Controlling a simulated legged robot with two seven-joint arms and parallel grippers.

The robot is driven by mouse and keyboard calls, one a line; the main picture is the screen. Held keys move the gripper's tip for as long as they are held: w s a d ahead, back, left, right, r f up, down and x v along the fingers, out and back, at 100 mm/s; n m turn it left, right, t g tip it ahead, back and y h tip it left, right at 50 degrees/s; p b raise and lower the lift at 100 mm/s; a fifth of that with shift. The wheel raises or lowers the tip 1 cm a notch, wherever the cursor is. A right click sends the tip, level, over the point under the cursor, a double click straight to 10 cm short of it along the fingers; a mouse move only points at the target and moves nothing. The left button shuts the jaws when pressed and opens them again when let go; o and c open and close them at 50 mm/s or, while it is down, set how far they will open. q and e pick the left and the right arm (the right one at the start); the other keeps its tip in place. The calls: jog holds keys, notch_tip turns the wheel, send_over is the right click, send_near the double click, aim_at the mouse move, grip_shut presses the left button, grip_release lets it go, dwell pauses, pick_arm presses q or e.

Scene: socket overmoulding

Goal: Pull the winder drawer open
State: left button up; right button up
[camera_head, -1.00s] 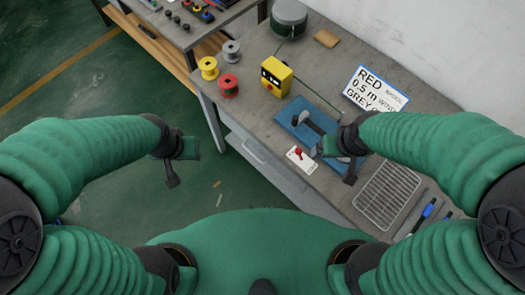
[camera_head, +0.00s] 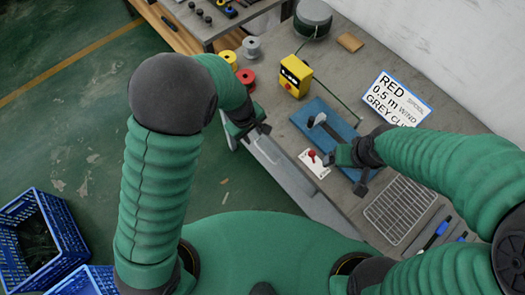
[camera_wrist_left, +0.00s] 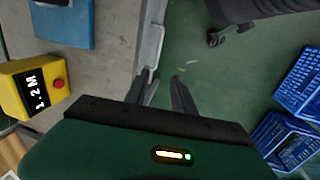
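The winder drawer (camera_head: 292,182) is a pale grey front under the workbench's near edge, with a light bar handle (camera_head: 266,150). My left gripper (camera_head: 260,130) hangs beside the far end of this drawer front. In the left wrist view, its two dark fingers (camera_wrist_left: 164,78) are apart, and the pale drawer front and handle (camera_wrist_left: 153,45) lie just beyond the fingertips. Nothing is seen between the fingers; contact with the handle cannot be told. My right gripper (camera_head: 352,172) is over the blue winder base (camera_head: 325,125); its finger gap is unclear.
On the bench are a yellow counter box (camera_head: 294,76), red and grey spools, a white card with a red knob (camera_head: 313,160), a wire rack (camera_head: 398,208) and a sign (camera_head: 397,97). Blue crates (camera_head: 38,235) stand on the floor at left. Floor beside the drawer is clear.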

aim_at(263, 152)
pick_arm(q)
jog(key=d+f, duration=0.1)
jog(key=f, duration=0.4)
jog(key=w+d+f+b, duration=0.1)
jog(key=f, duration=0.4)
jog(key=w+d+f, duration=0.1)
jog(key=f, duration=0.5)
jog(key=shift+f, duration=0.1)
jog(key=shift+d+f, duration=0.25)
jog(key=shift+f, duration=0.05)
jog(key=shift+a, duration=0.2)
grip_shut()
jog(key=shift+d, duration=0.15)
